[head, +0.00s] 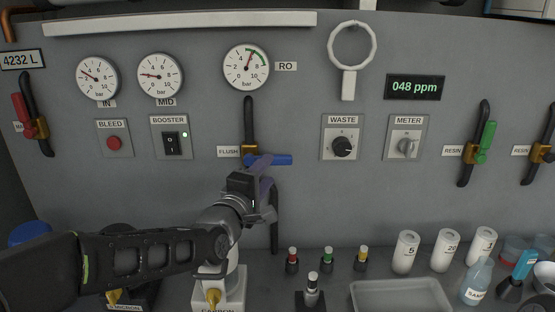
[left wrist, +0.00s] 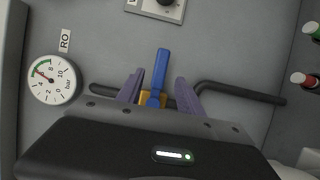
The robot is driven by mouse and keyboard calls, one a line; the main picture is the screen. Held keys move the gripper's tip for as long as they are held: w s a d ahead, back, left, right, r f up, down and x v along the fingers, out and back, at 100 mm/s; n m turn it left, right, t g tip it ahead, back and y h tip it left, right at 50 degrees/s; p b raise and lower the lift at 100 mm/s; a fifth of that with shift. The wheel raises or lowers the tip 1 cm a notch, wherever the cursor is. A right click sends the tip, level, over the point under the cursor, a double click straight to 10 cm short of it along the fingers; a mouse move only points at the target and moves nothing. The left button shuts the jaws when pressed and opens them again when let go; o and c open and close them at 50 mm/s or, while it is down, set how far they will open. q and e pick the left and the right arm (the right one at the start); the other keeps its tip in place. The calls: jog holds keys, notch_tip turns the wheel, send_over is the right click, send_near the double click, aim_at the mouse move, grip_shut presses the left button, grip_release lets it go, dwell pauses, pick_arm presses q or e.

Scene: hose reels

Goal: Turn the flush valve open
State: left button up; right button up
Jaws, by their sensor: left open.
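The flush valve has a blue lever handle (head: 278,159) on a brass body (head: 250,151), set in a vertical black pipe beside the FLUSH label. In the head view the lever points right, across the pipe. My left gripper (head: 264,178) is just below and in front of the lever, with its purple fingers up near it. In the left wrist view the blue handle (left wrist: 161,68) shows between the two open fingers of my left gripper (left wrist: 158,82). I cannot tell whether either finger touches it. My right gripper is not in view.
Gauges, a BOOSTER switch (head: 171,143), a WASTE knob (head: 342,146) and a METER knob (head: 407,146) are on the grey panel. Bottles, white cartridges (head: 406,252) and a tray (head: 400,296) stand on the bench below. The panel right of the lever is clear up to the WASTE knob.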

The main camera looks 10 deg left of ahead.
aim_at(275, 162)
pick_arm(q)
jog(key=w, duration=0.2)
jog(key=w+p, duration=0.1)
jog(key=w, duration=0.1)
jog(key=w+d, duration=0.1)
jog(key=w, duration=0.2)
jog(key=shift+p, duration=0.4)
grip_shut()
dwell(1.0)
